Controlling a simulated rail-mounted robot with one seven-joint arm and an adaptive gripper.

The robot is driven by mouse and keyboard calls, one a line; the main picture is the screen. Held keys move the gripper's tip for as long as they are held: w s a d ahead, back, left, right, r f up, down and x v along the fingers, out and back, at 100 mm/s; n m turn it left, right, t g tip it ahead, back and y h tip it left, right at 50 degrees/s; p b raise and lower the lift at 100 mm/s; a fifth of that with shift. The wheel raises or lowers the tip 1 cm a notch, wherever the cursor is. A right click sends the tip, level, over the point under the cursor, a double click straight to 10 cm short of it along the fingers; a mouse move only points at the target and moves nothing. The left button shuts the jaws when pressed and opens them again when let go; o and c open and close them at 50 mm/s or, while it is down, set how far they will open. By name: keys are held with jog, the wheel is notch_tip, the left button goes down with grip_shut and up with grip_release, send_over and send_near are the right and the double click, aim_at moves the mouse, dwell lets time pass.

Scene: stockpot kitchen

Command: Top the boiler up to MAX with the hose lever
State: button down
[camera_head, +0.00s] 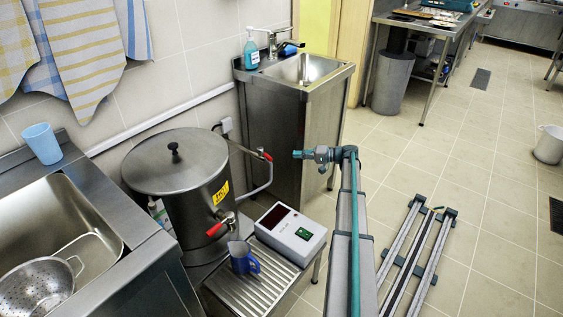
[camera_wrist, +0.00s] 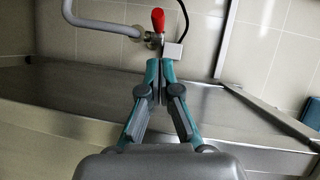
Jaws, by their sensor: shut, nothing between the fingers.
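The boiler (camera_head: 185,195) is a steel pot with a closed lid, a yellow label and a red-handled front tap (camera_head: 216,228). A grey pipe (camera_head: 268,180) beside it carries a valve with a red hose lever (camera_head: 265,155). My gripper (camera_head: 297,154) is shut and empty, to the right of that lever with a gap between them. In the wrist view the shut fingertips (camera_wrist: 159,65) point at the valve, and the red lever (camera_wrist: 158,19) stands up just beyond them. The water level and any MAX mark are not visible.
A blue jug (camera_head: 243,260) stands on the ribbed drainer below the front tap. A white box with a dark display (camera_head: 290,235) sits beside it. A small steel sink unit (camera_head: 290,130) stands behind the lever. Open tiled floor (camera_head: 450,180) lies to the right.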

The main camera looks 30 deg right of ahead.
send_near(265, 155)
jog(key=x, duration=0.5)
jog(key=shift+w+d+f, duration=0.2)
jog(key=shift+w+d, duration=0.15)
jog(key=shift+w, duration=0.05)
jog(key=shift+s+b, duration=0.15)
jog(key=shift+b, duration=0.2)
